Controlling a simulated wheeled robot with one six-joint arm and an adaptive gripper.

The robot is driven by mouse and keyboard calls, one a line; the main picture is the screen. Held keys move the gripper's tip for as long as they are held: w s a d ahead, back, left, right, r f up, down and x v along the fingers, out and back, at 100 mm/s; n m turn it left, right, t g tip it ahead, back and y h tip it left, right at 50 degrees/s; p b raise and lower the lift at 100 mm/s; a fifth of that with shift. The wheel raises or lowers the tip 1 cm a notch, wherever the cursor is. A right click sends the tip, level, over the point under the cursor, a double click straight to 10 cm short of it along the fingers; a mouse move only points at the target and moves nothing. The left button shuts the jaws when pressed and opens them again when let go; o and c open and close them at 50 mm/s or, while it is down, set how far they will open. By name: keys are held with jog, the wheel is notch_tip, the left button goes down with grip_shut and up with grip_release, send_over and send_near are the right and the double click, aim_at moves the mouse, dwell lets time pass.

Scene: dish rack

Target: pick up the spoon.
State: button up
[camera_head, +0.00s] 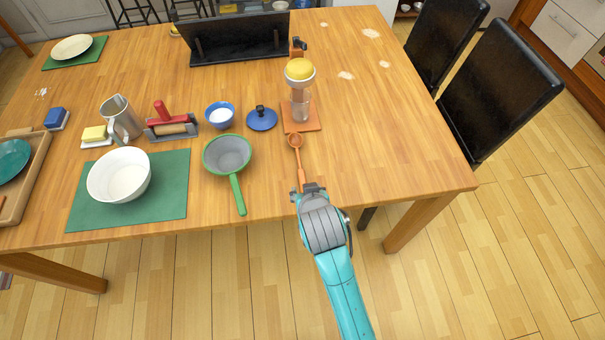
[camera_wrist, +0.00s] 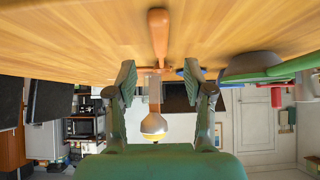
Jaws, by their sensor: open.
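The orange-brown spoon (camera_head: 297,157) lies on the wooden table, its bowl toward the far side and its handle toward the near edge. My gripper (camera_head: 308,188) is at the handle's near end, by the table's front edge. In the wrist view, which shows the table at the top, the spoon's handle (camera_wrist: 158,38) points between the two fingers. My gripper (camera_wrist: 160,70) is open there, with nothing between its fingertips. I cannot tell the exact gap between the fingers and the handle.
A blue lid (camera_head: 262,122) is nearby.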

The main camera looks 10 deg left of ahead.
aim_at(300, 168)
jog(key=shift+x, duration=2.9)
jog(key=shift+s, duration=0.1)
jog(key=shift+c, duration=0.2)
grip_shut()
